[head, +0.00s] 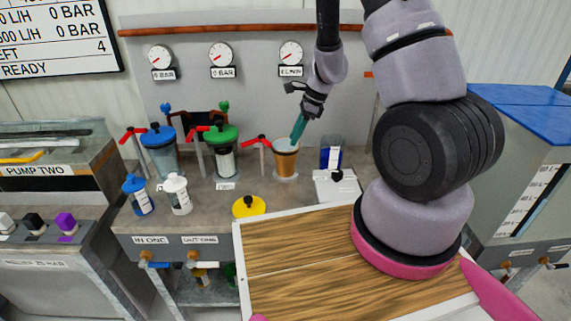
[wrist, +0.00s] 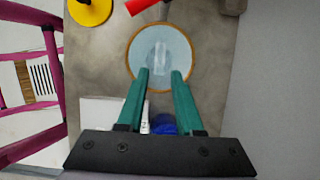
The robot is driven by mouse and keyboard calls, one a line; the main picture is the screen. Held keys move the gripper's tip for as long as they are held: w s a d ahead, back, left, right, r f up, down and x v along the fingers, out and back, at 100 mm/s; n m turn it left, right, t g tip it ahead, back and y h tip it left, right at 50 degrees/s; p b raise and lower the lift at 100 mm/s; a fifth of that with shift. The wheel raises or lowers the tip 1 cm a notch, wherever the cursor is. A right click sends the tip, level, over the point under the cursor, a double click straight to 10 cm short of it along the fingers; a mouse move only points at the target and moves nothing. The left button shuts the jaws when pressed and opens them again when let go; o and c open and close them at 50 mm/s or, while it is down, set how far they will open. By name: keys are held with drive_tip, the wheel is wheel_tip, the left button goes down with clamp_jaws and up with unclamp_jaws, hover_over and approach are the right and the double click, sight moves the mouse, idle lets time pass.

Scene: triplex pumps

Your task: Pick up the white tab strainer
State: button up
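A pale, translucent tab, which looks like the white tab strainer (wrist: 160,55), stands inside an open round housing (wrist: 133,57) in the wrist view. In the head view this housing (head: 286,164) is an amber cup with a pale rim, and the strainer cannot be made out there. My gripper (wrist: 160,72) has two green fingers spread apart with nothing between them. In the head view my gripper (head: 297,138) points down at the housing's mouth. In the wrist view the fingertips overlap the near part of the opening; their exact height above the tab is unclear.
A yellow lid (head: 249,206) lies on the bench in front. Housings with a green lid (head: 220,134) and a blue lid (head: 158,137) stand left. A clear container with blue inside (head: 331,155) stands right. A red-handled valve (head: 257,140) is close by.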

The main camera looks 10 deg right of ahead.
sight(286, 149)
drive_tip(key=x, duration=0.5)
drive_tip(key=shift+a, duration=0.3)
clamp_jaws()
idle(1.1)
